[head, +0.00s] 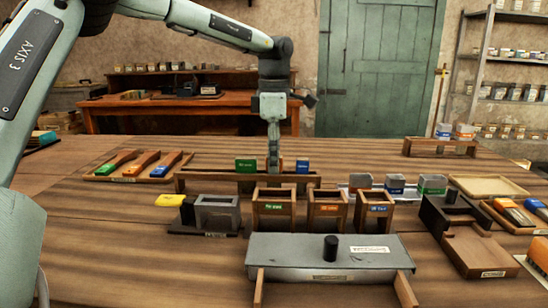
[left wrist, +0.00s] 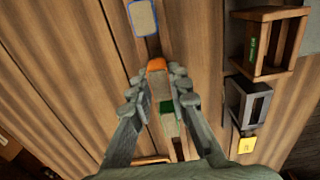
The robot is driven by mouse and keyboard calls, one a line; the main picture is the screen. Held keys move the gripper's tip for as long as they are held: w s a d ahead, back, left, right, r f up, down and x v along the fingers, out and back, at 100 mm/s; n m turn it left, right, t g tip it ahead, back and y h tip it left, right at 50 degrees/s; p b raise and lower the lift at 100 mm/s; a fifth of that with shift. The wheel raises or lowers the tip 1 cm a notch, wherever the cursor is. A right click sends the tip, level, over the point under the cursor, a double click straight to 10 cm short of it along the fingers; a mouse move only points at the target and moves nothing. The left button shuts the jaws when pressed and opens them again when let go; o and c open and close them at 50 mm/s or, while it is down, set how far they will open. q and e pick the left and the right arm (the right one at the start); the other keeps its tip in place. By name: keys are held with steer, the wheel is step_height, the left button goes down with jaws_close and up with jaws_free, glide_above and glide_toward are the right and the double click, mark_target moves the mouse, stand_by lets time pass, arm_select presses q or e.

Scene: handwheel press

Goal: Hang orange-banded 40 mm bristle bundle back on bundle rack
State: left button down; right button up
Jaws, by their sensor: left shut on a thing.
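The bundle rack (head: 200,186) is a low wooden rail at mid-table in the head view. A green-banded bundle (head: 245,166) stands at its left and a blue-banded bundle (head: 302,166) at its right. My left gripper (head: 273,166) points down between them, fingertips at the rack. In the left wrist view the orange-banded bundle (left wrist: 156,65) lies between the fingertips of the left gripper (left wrist: 158,84), shut on it, in line with the blue (left wrist: 143,18) and green (left wrist: 166,107) bundles. In the head view the orange bundle is hidden. I cannot tell whether it touches the rack. My right gripper is out of view.
Three small wooden bins (head: 273,218) and a grey holder (head: 216,213) stand in front of the rack. A grey-lidded box (head: 300,262) is nearer. A tray of brush handles (head: 135,165) is left; metal blocks (head: 395,183) are right. Table at front left is clear.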

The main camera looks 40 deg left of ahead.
arm_select(q)
steer(key=shift+p, duration=0.3)
stand_by(0.5)
steer(key=shift+f, duration=0.1)
steer(key=c, duration=1.4)
jaws_free()
steer(key=shift+o, duration=0.2)
step_height(320, 180, up, 12)
